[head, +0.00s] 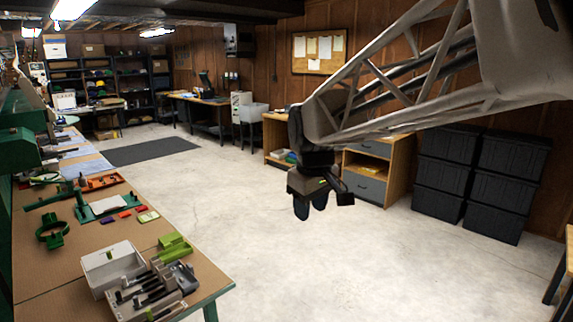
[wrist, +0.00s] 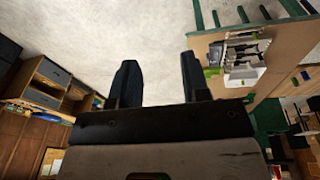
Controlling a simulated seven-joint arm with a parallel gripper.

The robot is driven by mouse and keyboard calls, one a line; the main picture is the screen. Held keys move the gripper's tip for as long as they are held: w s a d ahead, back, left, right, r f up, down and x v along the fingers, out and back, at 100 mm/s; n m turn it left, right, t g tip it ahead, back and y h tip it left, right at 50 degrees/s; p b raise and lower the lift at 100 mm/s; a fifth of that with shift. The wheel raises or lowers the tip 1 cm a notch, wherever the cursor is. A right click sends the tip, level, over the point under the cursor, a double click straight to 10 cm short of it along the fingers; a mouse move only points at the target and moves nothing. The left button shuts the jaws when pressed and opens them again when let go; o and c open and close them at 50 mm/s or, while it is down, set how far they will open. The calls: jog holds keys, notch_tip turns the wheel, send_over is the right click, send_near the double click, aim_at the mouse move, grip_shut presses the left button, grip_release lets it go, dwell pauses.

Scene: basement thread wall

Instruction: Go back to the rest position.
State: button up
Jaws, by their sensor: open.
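My gripper (head: 311,206) hangs at the end of my arm in the middle of the head view, over the open concrete floor and to the right of the workbench. It points down. In the wrist view its two dark fingers (wrist: 157,82) stand apart with only floor between them. The gripper is open and empty. It touches nothing that I can see.
The workbench (head: 200,258) on the left carries a white bin (head: 108,266), a tray of dark tools (head: 150,293) and green fixtures (head: 53,230). A wooden cabinet (head: 368,164) and stacked black crates (head: 446,160) stand behind on the right. The middle floor is clear.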

jog(key=s+d+f+m, duration=0.2)
jog(key=s+d+f, duration=0.1)
jog(key=s, duration=0.5)
jog(key=s+d+f+m, duration=0.3)
jog(key=s+d, duration=0.3)
jog(key=s, duration=0.2)
jog(key=s+d+f+m, duration=0.3)
jog(key=s+d, duration=0.1)
jog(key=s, duration=0.5)
jog(key=shift+d+f+t, duration=0.2)
jog(key=shift+f+t, duration=0.1)
jog(key=shift+t, duration=0.1)
jog(key=shift+w+h, duration=0.1)
jog(key=shift+h, duration=0.2)
jog(key=shift+c, duration=0.3)
